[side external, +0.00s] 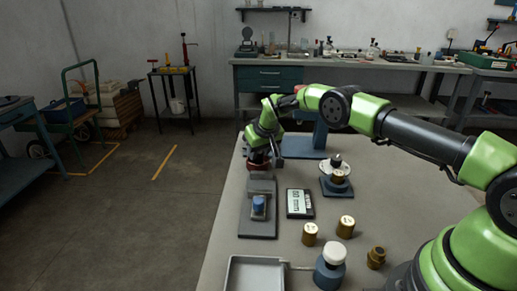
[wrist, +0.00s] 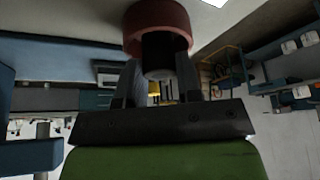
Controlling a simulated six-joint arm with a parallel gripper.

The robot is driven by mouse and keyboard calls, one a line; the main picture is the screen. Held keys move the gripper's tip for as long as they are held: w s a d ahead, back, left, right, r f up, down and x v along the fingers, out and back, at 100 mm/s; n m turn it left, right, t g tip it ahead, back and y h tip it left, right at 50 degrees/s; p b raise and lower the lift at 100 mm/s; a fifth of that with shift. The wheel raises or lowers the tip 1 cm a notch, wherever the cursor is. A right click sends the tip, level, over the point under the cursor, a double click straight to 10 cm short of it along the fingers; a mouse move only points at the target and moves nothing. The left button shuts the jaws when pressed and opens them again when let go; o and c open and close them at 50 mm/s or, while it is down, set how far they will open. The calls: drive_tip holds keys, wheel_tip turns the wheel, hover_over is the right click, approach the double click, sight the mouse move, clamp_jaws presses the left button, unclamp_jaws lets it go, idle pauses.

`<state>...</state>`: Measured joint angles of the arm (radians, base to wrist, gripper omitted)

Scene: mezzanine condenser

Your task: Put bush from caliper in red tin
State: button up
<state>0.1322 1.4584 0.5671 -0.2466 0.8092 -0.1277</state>
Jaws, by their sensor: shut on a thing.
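My gripper (wrist: 160,85) is shut on a dark cylindrical bush (wrist: 158,57), which shows between the two fingers in the wrist view. The red tin (wrist: 158,18) is directly beyond the bush, with its round rim around or behind the bush's far end. I cannot tell how deep the bush sits in it. In the side view my gripper (side external: 259,160) is low at the far end of the grey measuring fixture, and the red tin is largely hidden there. The caliper seems to be this grey fixture (side external: 258,222) with a blue part (side external: 258,205) on it.
A display (side external: 299,203) lies right of the fixture. Several brass pieces (side external: 310,234) stand nearer, beside a white-topped blue holder (side external: 330,268) and a grey tray (side external: 255,272). A small blue stand (side external: 337,187) and a blue column (side external: 320,135) are to the right.

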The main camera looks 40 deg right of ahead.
drive_tip(key=shift+f, duration=0.3)
drive_tip(key=o, duration=0.9)
drive_tip(key=shift+o, duration=0.2)
drive_tip(key=shift+r, duration=0.8)
drive_tip(key=s+a+r+m+t+y, duration=0.1)
drive_tip(key=s+a+r, duration=0.2)
drive_tip(key=s+r, duration=0.8)
drive_tip(key=s+a+r, duration=0.3)
drive_tip(key=s+r, duration=0.5)
drive_tip(key=r, duration=0.8)
drive_tip(key=s+a+y, duration=0.1)
drive_tip(key=s+a, duration=0.1)
drive_tip(key=s, duration=0.7)
drive_tip(key=s+a+t+y, duration=0.1)
drive_tip(key=s+a, duration=0.1)
drive_tip(key=s, duration=0.7)
drive_tip(key=shift+f+m, duration=0.25)
drive_tip(key=shift+m, duration=0.15)
